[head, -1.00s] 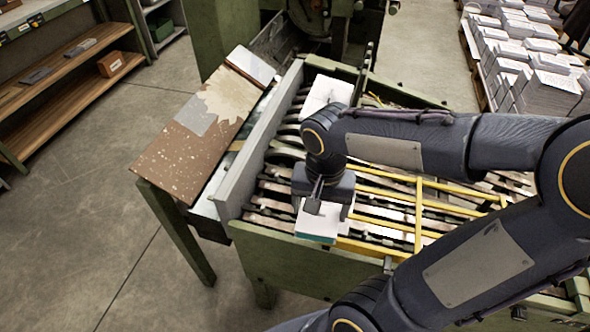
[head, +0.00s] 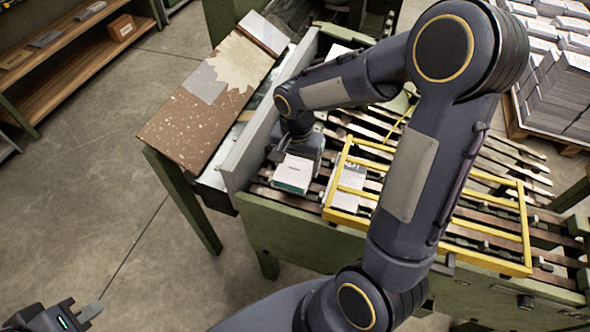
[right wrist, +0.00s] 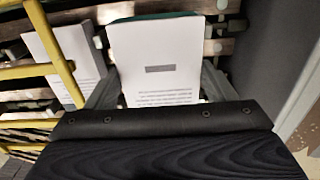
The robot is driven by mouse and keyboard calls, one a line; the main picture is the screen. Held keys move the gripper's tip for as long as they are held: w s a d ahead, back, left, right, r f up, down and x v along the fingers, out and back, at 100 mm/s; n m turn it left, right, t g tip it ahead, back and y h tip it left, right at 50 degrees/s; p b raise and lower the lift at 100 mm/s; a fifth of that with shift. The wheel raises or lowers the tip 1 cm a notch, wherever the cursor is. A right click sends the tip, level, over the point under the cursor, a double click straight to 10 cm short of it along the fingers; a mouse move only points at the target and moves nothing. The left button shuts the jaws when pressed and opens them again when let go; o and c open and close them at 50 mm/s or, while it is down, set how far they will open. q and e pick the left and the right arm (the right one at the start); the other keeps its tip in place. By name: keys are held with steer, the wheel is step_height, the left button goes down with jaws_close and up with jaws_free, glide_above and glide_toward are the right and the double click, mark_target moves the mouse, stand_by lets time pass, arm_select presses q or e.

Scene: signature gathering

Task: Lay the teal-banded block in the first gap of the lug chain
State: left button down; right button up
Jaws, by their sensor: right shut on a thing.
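The teal-banded block (head: 294,172) is a stack of white printed pages with a teal edge. My right gripper (head: 299,158) is shut on it, over the lug chain (head: 264,191) close to the grey side plate. In the right wrist view the block (right wrist: 155,60) sits between the two fingers, its teal band at the far edge. I cannot tell whether it touches the chain, and the gap beneath is hidden. My left gripper (head: 90,311) is at the bottom left, far from the chain; its jaw opening is unclear.
A yellow guard frame (head: 430,257) stands over the chain, right of the block. Another white block (head: 347,186) lies under it, also in the right wrist view (right wrist: 58,62). The grey plate (head: 240,160) rises on the left, beside a brown sloped board (head: 180,131). Paper stacks (head: 565,90) stand at the right.

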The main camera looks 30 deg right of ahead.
mark_target(295, 164)
steer(key=shift+w+f, duration=0.2)
steer(key=shift+f, duration=0.05)
steer(key=shift+w+f, duration=0.1)
steer(key=shift+f, duration=1.5)
steer(key=shift+f+b, duration=0.15)
steer(key=shift+b, duration=0.25)
steer(key=o, duration=1.1)
steer(key=shift+o, duration=0.2)
